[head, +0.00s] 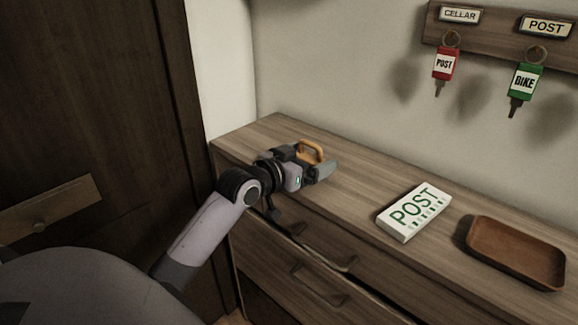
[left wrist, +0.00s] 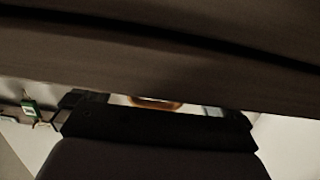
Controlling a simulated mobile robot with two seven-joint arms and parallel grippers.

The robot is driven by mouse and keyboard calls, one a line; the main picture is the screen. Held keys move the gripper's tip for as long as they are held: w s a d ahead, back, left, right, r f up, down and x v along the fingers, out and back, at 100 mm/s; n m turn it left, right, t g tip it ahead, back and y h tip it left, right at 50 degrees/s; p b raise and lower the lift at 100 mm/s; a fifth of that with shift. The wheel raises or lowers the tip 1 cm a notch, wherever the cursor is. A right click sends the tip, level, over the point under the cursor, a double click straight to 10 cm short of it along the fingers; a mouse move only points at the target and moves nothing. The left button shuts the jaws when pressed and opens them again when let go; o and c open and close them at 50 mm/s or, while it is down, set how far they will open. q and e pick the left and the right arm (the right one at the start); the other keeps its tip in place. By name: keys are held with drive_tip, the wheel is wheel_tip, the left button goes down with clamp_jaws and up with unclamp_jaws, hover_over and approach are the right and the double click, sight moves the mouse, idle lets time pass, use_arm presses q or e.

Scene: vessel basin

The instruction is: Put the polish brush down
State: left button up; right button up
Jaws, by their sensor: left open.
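The polish brush (head: 312,150) appears as an orange-brown, loop-shaped piece at the far left part of the dresser top. It sits at the fingers of my left gripper (head: 318,167), which is open and low over the dresser. The gripper hides the lower part of the brush, so I cannot tell whether it touches the wood. In the left wrist view, a small orange-brown strip of the brush (left wrist: 155,103) shows past the dark gripper body. My right gripper is out of view.
A white POST box (head: 414,212) and an empty brown tray (head: 515,252) stand to the right on the dresser top (head: 355,185). A red key tag (head: 446,64) and a green one (head: 525,77) hang above. A dark wooden door (head: 90,90) is at left.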

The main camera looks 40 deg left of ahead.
use_arm(q)
drive_tip(key=s+r, duration=0.1)
drive_tip(key=s, duration=1)
drive_tip(key=shift+a+r, duration=0.35)
drive_tip(key=shift+a, duration=0.1)
drive_tip(key=shift+s, duration=0.1)
drive_tip(key=s+d+f+g, duration=0.3)
drive_tip(key=f, duration=0.3)
drive_tip(key=s+d+f+g, duration=0.2)
drive_tip(key=s+d+f, duration=0.15)
drive_tip(key=f, duration=0.35)
drive_tip(key=s+d+f+m+g+y, duration=0.1)
drive_tip(key=s+d+f+g, duration=0.25)
drive_tip(key=s, duration=0.45)
drive_tip(key=s+d+f+g, duration=0.2)
drive_tip(key=s+f+g, duration=0.25)
drive_tip(key=s, duration=0.25)
drive_tip(key=w+d+f+t+h+p, duration=0.1)
drive_tip(key=w+d+f+t, duration=0.2)
drive_tip(key=w+f+t, duration=0.3)
drive_tip(key=shift+f+t+h+p, duration=0.4)
drive_tip(key=shift+f+t, duration=0.2)
drive_tip(key=shift+f, duration=0.2)
